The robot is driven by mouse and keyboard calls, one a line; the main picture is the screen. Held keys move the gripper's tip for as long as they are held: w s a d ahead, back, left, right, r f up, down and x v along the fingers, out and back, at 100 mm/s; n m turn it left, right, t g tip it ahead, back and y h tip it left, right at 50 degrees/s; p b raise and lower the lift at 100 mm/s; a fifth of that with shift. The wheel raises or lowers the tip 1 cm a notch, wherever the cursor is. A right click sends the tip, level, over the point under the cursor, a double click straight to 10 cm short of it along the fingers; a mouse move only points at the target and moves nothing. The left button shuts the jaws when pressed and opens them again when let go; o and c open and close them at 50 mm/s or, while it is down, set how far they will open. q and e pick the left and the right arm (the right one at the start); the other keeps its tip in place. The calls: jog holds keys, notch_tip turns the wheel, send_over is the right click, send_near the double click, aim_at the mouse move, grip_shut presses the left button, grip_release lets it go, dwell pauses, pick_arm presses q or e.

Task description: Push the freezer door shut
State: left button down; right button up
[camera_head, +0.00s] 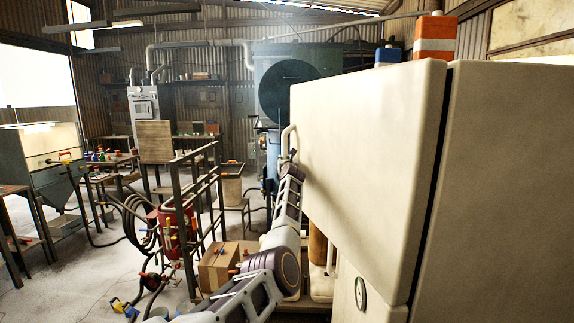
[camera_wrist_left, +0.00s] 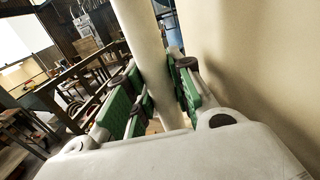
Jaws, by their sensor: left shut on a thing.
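The cream freezer door (camera_head: 370,150) fills the right half of the head view. A dark narrow gap runs between it and the freezer body (camera_head: 500,190). The door's pale handle (camera_head: 286,137) is at its left edge. My left gripper (camera_head: 290,160) is at this handle, partly hidden behind my own wrist. In the left wrist view, its green-padded fingers (camera_wrist_left: 157,68) are on either side of the upright handle bar (camera_wrist_left: 143,35) and shut on it, with the door face (camera_wrist_left: 245,60) close on the right. My right gripper is not in view.
An orange and white box (camera_head: 435,37) and a blue item (camera_head: 387,56) sit on top of the freezer. A metal rack (camera_head: 200,200) and cardboard box (camera_head: 218,266) stand left of my arm. Open floor lies at far left.

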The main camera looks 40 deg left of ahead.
pick_arm(q)
jog(key=shift+w+d+f, duration=0.15)
jog(key=shift+w+d, duration=0.1)
jog(key=shift+w, duration=0.35)
jog(key=c, duration=1.2)
grip_release()
jog(key=shift+c, duration=0.2)
jog(key=shift+s+d+r, duration=0.2)
jog(key=shift+s+d, duration=0.05)
jog(key=shift+d, duration=0.15)
jog(key=shift+v, duration=1.2)
jog(key=v, duration=0.8)
jog(key=shift+s, duration=0.25)
jog(key=shift+d+f, duration=0.1)
jog(key=shift+d, duration=0.1)
